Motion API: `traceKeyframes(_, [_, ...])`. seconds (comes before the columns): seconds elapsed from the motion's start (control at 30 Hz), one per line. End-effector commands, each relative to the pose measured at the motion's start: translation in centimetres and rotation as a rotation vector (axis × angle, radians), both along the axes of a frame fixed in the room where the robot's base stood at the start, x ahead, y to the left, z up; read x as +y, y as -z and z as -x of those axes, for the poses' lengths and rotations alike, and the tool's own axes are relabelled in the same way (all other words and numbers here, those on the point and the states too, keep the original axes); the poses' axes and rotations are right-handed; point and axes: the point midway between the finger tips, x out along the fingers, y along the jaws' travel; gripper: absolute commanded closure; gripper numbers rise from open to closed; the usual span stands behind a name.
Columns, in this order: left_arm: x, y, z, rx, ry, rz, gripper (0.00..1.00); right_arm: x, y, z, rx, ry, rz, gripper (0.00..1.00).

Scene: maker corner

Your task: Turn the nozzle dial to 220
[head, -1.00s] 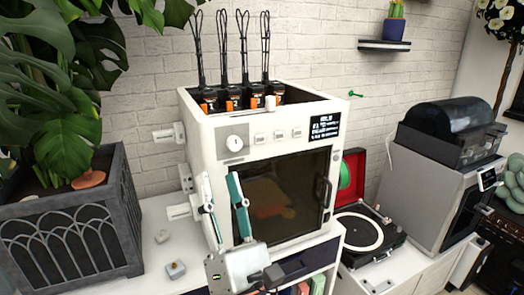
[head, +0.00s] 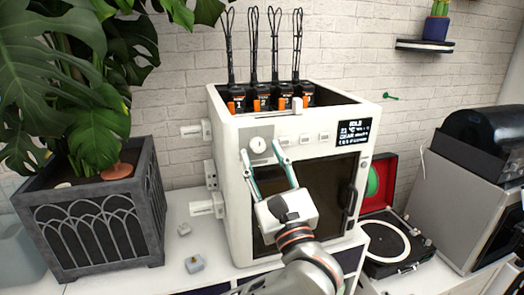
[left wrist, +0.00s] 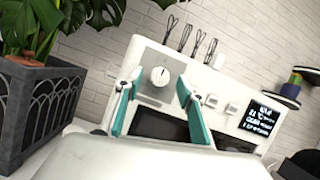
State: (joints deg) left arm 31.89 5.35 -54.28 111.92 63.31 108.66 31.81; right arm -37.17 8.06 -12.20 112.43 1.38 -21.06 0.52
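The nozzle dial (head: 258,145) is a round white knob on a grey plate at the upper left of the white 3D printer's front (head: 236,220). In the left wrist view the dial (left wrist: 160,76) shows a dark pointer mark near its top. The small display (head: 357,133) is lit, but its text is too small to read surely. My left gripper (head: 262,146) is open and empty, its teal-lined fingers pointing up toward the dial. In the left wrist view its fingers (left wrist: 158,88) stand either side of the dial, apparently short of it. My right gripper is not in view.
Several white buttons (head: 305,139) sit right of the dial. The dark door (head: 335,185) is below. A planter (head: 95,220) stands left, a record player (head: 392,245) right. Small grey blocks (head: 194,264) lie on the white surface.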

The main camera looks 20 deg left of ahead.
Motion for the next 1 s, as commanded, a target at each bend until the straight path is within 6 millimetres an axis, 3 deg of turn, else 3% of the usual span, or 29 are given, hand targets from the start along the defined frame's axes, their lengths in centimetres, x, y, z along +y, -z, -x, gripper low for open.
traceKeyframes(0.4, [0.61,-0.38,-0.82,0.000,0.000,0.000,0.61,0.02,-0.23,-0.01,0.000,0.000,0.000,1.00])
traceKeyframes(0.57, [0.60,-0.37,-0.81,0.000,0.000,0.000,0.99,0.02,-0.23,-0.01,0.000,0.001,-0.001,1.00])
traceKeyframes(1.0, [0.66,-0.43,-0.77,0.036,0.000,-0.050,0.99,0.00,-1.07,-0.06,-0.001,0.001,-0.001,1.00])
